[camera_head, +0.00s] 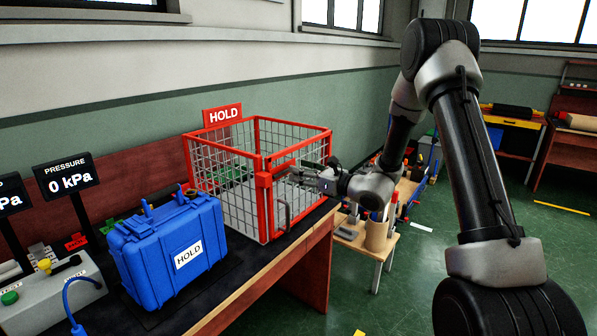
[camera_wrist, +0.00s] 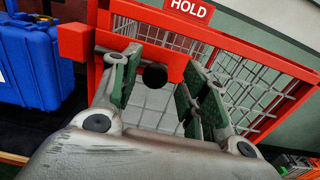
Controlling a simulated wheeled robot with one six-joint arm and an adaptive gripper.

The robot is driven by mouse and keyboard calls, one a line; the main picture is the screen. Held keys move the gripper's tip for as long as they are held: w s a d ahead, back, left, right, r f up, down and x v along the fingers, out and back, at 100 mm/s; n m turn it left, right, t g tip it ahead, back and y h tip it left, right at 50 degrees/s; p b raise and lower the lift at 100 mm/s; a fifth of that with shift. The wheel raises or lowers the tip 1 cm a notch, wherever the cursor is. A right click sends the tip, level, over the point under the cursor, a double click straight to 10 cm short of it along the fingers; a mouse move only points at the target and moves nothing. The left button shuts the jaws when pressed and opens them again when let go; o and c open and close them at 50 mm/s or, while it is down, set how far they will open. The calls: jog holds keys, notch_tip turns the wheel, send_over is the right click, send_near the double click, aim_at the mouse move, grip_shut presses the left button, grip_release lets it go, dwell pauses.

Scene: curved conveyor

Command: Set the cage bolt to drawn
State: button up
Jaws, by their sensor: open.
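The cage (camera_head: 254,131) is a red frame with grey wire mesh on the bench, under a red HOLD sign. A red block (camera_head: 263,180) sits at its front corner, and in the wrist view a red block (camera_wrist: 75,42) shows at the left. A red bar (camera_wrist: 170,58) runs right from near it, with a round black knob (camera_wrist: 154,76), seemingly the bolt's knob. My gripper (camera_head: 297,174) is at the cage's front, beside that corner. In the wrist view my gripper (camera_wrist: 159,72) is open, its green-padded fingers on either side of the knob. Contact cannot be told.
A blue HOLD case (camera_head: 168,247) stands left of the cage on the bench (camera_head: 262,277). A control box (camera_head: 45,300) and a 0 kPa pressure display (camera_head: 65,178) are further left. A small wooden table (camera_head: 367,240) stands behind my gripper. Green floor is open at the right.

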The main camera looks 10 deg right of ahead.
jog(key=v, duration=1)
jog(key=shift+s+d, duration=0.1)
